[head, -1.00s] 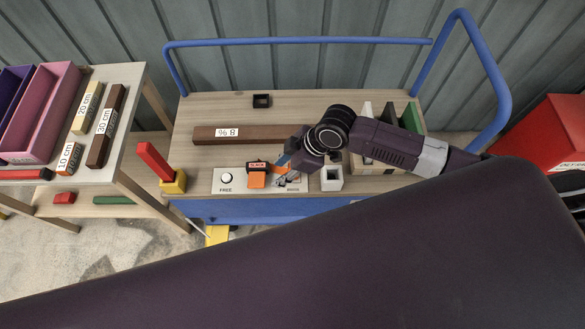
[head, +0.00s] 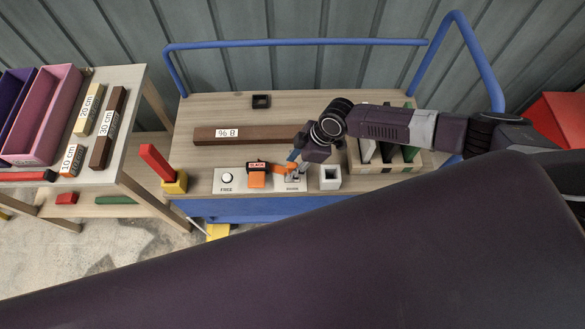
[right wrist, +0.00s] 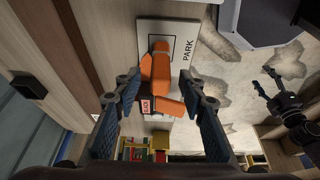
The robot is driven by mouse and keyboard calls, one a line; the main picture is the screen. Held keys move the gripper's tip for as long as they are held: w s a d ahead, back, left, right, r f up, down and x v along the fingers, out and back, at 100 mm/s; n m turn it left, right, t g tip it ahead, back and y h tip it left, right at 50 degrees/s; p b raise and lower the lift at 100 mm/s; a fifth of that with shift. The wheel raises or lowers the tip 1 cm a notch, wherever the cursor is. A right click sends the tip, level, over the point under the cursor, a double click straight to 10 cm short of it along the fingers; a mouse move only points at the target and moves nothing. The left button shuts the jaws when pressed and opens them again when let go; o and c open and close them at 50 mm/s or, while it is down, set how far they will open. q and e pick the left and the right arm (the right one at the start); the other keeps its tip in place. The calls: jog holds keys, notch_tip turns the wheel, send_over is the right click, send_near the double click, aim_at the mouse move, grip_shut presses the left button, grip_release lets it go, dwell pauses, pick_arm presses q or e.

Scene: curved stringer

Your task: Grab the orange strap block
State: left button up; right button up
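A white panel (head: 229,189) with FREE and PARK markings lies at the front of the wooden cart top. An orange block (head: 257,180) with a SLACK-like label sits mid-panel. A smaller orange piece (head: 292,169) shows by my right gripper (head: 294,163) at the panel's right end. In the right wrist view, an orange block (right wrist: 161,62) is between the open fingers of my right gripper (right wrist: 159,82), with gaps on both sides. The labelled orange part (right wrist: 168,106) lies below it. What seems my left gripper (right wrist: 264,82) hangs at the right, fingers apart.
A brown beam (head: 250,134) lies behind the panel. A white open box (head: 330,177) stands just right of it, with a divided wooden tray (head: 425,160) beyond. A red-and-yellow post (head: 158,163) is at left. Blue rails (head: 300,41) edge the cart.

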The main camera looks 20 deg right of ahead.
jog(key=shift+a+f, duration=0.15)
jog(key=shift+f, duration=0.2)
grip_shut()
jog(key=shift+r, duration=0.2)
